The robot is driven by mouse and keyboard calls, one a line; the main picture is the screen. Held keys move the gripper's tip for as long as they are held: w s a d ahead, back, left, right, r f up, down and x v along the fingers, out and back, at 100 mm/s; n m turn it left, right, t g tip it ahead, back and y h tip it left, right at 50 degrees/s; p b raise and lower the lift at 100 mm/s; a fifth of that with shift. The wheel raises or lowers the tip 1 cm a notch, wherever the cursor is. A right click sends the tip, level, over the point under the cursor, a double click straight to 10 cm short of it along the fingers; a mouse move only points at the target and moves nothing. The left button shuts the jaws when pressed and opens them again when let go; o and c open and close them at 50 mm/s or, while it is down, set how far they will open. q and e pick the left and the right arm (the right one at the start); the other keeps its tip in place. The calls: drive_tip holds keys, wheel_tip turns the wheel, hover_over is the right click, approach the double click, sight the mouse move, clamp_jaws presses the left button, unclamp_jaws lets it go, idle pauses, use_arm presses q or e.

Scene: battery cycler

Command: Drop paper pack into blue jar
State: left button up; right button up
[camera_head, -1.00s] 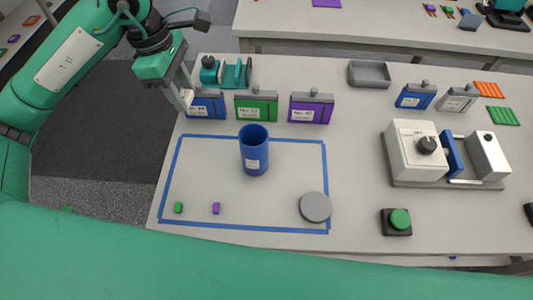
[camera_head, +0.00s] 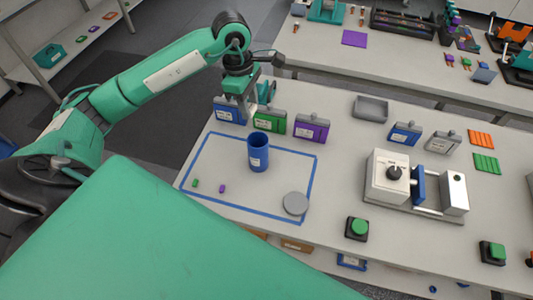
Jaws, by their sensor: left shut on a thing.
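The blue jar (camera_head: 259,158) stands upright and open-topped inside the blue tape outline; its inside bottom is hidden. A blue pack (camera_head: 228,111) with a white label is at the left end of a row, beside a green pack (camera_head: 270,121) and a purple pack (camera_head: 311,129). My left gripper (camera_head: 247,108) is behind and left of the jar, at the blue pack's right edge, shut on it. The pack is upright; I cannot tell whether it is lifted. My right gripper is not in view.
A grey disc (camera_head: 295,203) and small green (camera_head: 195,183) and purple (camera_head: 222,188) pieces lie by the tape's front. A white device with a knob (camera_head: 388,178) and a green button (camera_head: 359,227) stand to the right. The outline around the jar is mostly clear.

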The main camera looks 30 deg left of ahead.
use_arm(q)
wheel_tip(320, 180, down, 6)
drive_tip(key=b, duration=0.2)
idle(0.3)
drive_tip(key=o, duration=1)
wheel_tip(320, 180, up, 14)
drive_tip(key=a+b, duration=0.2)
drive_tip(key=b, duration=0.1)
drive_tip(key=shift+f+b, duration=0.15)
drive_tip(key=shift+b, duration=0.25)
drive_tip(key=shift+s+a+f, duration=0.1)
drive_tip(key=shift+s, duration=0.05)
